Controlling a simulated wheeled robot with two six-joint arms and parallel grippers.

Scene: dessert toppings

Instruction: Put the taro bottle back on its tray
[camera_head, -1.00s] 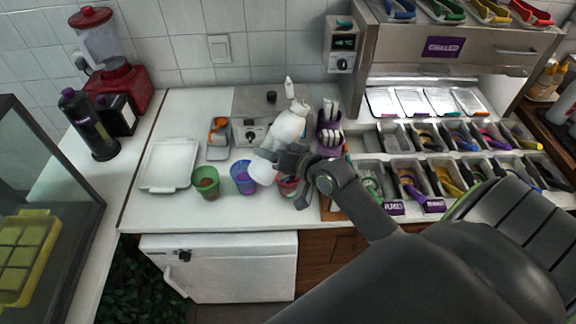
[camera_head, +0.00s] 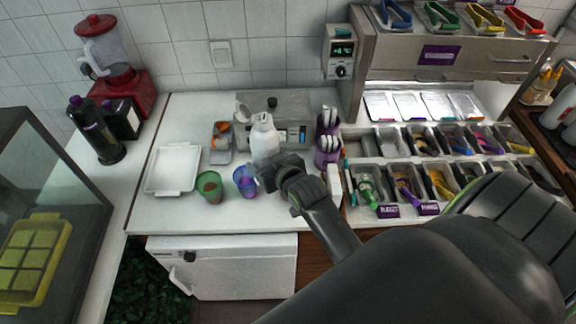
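A white bottle (camera_head: 264,140) with a narrow top stands upright in the picture, above and behind the cups. My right gripper (camera_head: 268,172) is at its lower part and appears shut on it; the fingers partly hide the bottle's base. No name can be read on the bottle. A white rectangular tray (camera_head: 173,188) lies empty on the counter, left of the cups. My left gripper is not in view.
A green cup (camera_head: 210,188) and a purple cup (camera_head: 245,182) stand between the tray and my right gripper. A metal container (camera_head: 221,153) is behind them. A purple utensil holder (camera_head: 327,150) and topping bins (camera_head: 392,142) are to the right. A red blender (camera_head: 110,60) stands back left.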

